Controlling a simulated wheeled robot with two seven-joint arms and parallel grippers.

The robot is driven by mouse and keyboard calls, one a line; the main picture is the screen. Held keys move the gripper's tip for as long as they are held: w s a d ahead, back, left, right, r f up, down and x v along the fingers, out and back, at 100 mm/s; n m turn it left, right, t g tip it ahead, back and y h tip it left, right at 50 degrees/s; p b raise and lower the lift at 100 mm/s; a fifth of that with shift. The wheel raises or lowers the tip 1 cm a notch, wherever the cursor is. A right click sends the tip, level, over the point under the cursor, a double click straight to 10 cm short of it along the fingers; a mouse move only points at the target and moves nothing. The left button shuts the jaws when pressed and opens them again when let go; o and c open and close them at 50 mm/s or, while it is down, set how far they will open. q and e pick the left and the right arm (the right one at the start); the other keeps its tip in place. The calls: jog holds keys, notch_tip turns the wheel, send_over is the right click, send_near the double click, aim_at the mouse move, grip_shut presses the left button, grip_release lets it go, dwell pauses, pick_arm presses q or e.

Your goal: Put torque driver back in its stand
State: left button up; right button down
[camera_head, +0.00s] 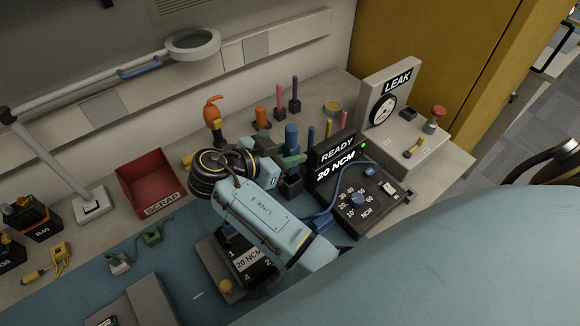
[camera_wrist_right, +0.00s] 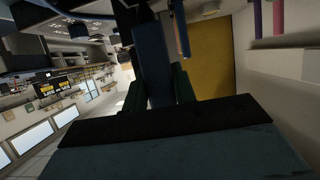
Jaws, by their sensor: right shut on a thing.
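The torque driver (camera_head: 292,136) is a blue cylinder standing roughly upright near the middle of the bench. My right gripper (camera_head: 288,155) has green fingers and is shut on it, with its blue top showing above them. In the right wrist view, the driver (camera_wrist_right: 154,70) is a dark blue shaft between the green fingers (camera_wrist_right: 158,92). A black block (camera_head: 291,187), which looks like its stand, is directly below the driver. I cannot tell whether the driver's lower end is inside it. My left gripper is not in view.
The controller (camera_head: 375,205) reading READY and 20 NCM is close on the right, with a blue cable. The LEAK gauge (camera_head: 382,108) stands behind it. A red scrap bin (camera_head: 148,184) is at left; an orange-topped tool (camera_head: 213,112) and coloured pens (camera_head: 294,96) stand behind.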

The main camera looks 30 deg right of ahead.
jog(key=shift+f, duration=2.25)
jog(key=shift+f+b, duration=0.2)
jog(key=shift+b, duration=0.2)
jog(key=c, duration=1.1)
grip_release()
jog(key=shift+r, duration=0.15)
jog(key=v, duration=0.7)
jog(key=shift+a+r, duration=0.2)
jog(key=shift+a, duration=0.05)
